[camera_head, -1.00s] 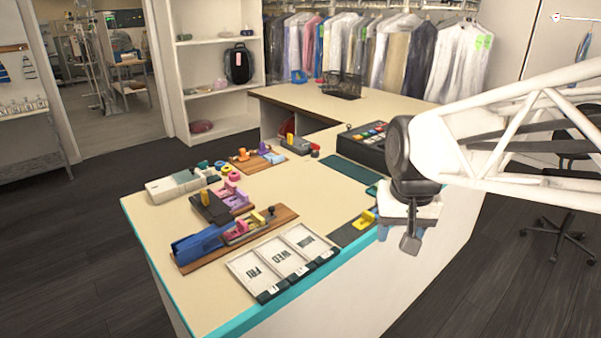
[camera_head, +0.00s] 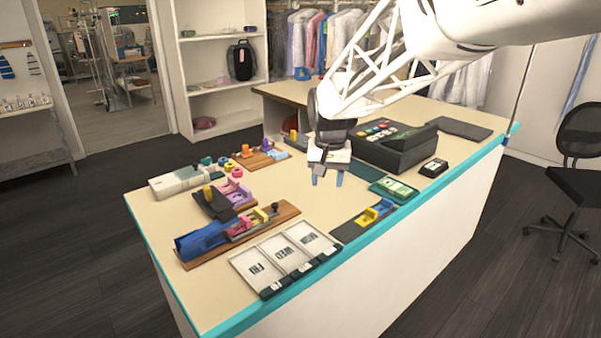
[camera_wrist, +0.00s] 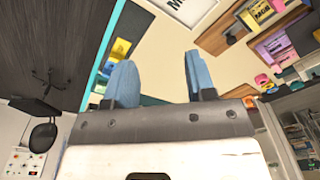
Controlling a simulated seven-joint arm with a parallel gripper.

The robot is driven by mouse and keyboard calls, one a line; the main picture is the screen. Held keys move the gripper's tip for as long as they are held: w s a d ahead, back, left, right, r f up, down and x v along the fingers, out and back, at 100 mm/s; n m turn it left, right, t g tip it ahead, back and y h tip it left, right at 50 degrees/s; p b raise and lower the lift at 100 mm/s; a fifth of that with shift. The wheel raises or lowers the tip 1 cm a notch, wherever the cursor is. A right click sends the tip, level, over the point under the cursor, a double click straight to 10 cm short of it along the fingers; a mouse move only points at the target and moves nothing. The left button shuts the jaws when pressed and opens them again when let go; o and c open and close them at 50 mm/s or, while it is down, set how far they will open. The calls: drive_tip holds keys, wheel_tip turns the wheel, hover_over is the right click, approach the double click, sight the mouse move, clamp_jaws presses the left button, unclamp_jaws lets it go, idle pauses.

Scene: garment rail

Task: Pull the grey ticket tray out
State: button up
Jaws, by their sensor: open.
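Three pale grey ticket trays (camera_head: 272,278) lie side by side at the counter's near edge, with printed labels and dark front blocks. They sit flush together; I cannot tell which one the task names. Part of a pale tray with lettering (camera_wrist: 183,12) shows at the top of the wrist view. My gripper (camera_head: 327,179) is open and empty, its blue fingers pointing down above the counter, behind and to the right of the trays. In the wrist view, the two fingers (camera_wrist: 160,78) are apart with nothing between them.
A wooden board (camera_head: 282,213) with a blue holder (camera_head: 203,240) stands left of the trays. A dark mat with a yellow piece (camera_head: 372,215) lies to their right. A black cash register (camera_head: 396,146) stands behind. The counter's middle is bare.

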hover_over(275, 204)
drive_tip(key=shift+g, duration=0.4)
wheel_tip(275, 204, down, 10)
drive_tip(key=shift+a+r, duration=0.1)
drive_tip(key=shift+r, duration=0.05)
drive_tip(key=shift+f, duration=3.9)
clamp_jaws()
